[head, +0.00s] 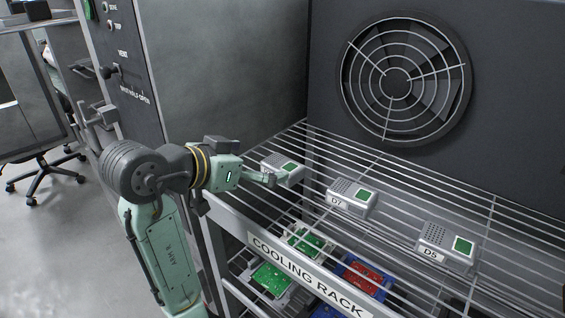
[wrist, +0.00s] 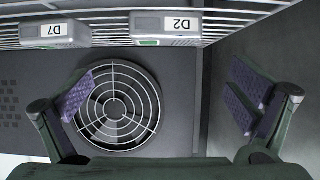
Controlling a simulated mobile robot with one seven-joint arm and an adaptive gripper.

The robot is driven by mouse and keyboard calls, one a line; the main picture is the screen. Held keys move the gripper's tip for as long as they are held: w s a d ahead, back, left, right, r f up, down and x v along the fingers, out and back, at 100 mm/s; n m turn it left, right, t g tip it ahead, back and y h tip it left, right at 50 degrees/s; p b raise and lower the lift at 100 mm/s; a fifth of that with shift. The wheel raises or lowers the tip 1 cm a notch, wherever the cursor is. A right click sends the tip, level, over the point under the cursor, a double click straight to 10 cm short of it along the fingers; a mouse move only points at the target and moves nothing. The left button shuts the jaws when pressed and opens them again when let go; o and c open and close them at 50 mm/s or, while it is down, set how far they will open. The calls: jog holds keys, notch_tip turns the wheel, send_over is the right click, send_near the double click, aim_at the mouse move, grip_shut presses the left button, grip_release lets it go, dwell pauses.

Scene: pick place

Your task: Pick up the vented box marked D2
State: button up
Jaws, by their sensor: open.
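The vented box marked D2 (wrist: 165,28) shows at the top middle of the wrist view, which is upside down. In the head view, the leftmost grey vented box (head: 287,164) with a green square stands on the wire rack (head: 402,202); it matches D2 by its place beside D7, but its label is not readable there. My gripper (head: 266,179) is at the front of this box in the head view and partly covers it. In the wrist view my gripper (wrist: 163,97) has its purple-padded fingers wide apart with nothing between them, the box lying beyond them.
The box marked D7 (head: 351,198) stands right of D2, and the box marked D5 (head: 446,245) stands farther right. A large round fan (head: 402,80) is in the back wall. Circuit boards (head: 362,278) lie on a lower shelf behind the COOLING RACK sign (head: 305,277).

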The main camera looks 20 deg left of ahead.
aim_at(282, 163)
jog(key=x, duration=0.4)
jog(key=shift+w+f+p, duration=0.15)
jog(key=shift+w+p, duration=0.05)
jog(key=shift+p, duration=0.1)
jog(key=shift+a+f+p+x, duration=0.15)
jog(key=shift+p+x, duration=0.3)
jog(key=shift+x, duration=0.9)
jog(key=shift+a+f+p+x, duration=0.15)
jog(key=shift+p+x, duration=0.25)
jog(key=shift+x, duration=0.95)
jog(key=shift+c, duration=0.5)
jog(key=c, duration=1.3)
jog(key=shift+o, duration=0.2)
jog(key=shift+r, duration=0.1)
